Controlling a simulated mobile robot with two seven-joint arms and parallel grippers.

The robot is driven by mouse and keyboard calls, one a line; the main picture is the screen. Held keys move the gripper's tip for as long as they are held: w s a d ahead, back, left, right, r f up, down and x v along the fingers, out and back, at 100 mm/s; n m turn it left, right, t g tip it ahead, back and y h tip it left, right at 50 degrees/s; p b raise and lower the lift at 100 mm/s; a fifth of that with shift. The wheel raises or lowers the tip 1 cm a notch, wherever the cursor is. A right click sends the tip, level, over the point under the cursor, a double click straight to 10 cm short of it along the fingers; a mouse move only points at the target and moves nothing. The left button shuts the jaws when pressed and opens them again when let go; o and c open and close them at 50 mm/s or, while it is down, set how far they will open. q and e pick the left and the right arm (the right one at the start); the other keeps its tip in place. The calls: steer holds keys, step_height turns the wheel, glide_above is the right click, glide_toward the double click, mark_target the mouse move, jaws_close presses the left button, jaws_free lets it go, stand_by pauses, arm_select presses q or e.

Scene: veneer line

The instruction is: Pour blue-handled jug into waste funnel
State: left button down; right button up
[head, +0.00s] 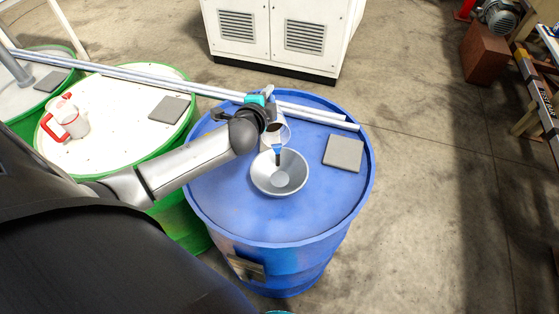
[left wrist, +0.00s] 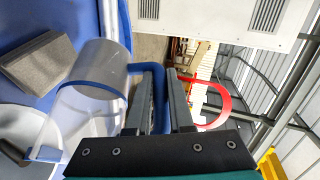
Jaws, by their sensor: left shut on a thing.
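The blue-handled jug is clear, with blue trim; it shows in the head view (head: 283,135) and the left wrist view (left wrist: 85,105). My left gripper (head: 268,102) is shut on its blue handle, seen between the fingers in the left wrist view (left wrist: 158,100). The jug is tilted, its blue lip down over the near bowl of the waste funnel (head: 279,180). The funnel is a grey metal bowl on the blue drum (head: 240,225), and its edge shows in the left wrist view (left wrist: 15,130). I cannot tell whether liquid is flowing.
A grey square pad (head: 343,153) lies right of the funnel. Long metal pipes (head: 190,85) cross the drums behind it. A red-handled jug (head: 75,118) stands on a green drum (head: 110,95) at left. A white cabinet (head: 275,40) stands behind.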

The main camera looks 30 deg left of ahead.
mark_target(272, 101)
arm_select(q)
steer(key=shift+s+d+r+b, duration=0.1)
steer(key=shift+s+r+b, duration=0.05)
steer(key=shift+r+b, duration=0.15)
stand_by(0.5)
steer(key=shift+s+d+r+m+t+y+b, duration=0.2)
steer(key=shift+s+d+r+t+b, duration=0.25)
steer(key=shift+s+d+b, duration=0.15)
steer(key=shift+s+d+r+m+t+y+b, duration=0.1)
steer(key=shift+s+d+r+t+y+b, duration=0.15)
steer(key=shift+s+d+t+b, duration=0.25)
stand_by(1.7)
steer(key=shift+s+d+r+m+t+y+b, duration=0.3)
steer(key=shift+s+d+r+t+b, duration=0.35)
steer(key=shift+b, duration=1.1)
stand_by(0.4)
steer(key=shift+s+r+b, duration=0.1)
steer(key=shift+s+b, duration=0.15)
steer(key=shift+b, duration=0.15)
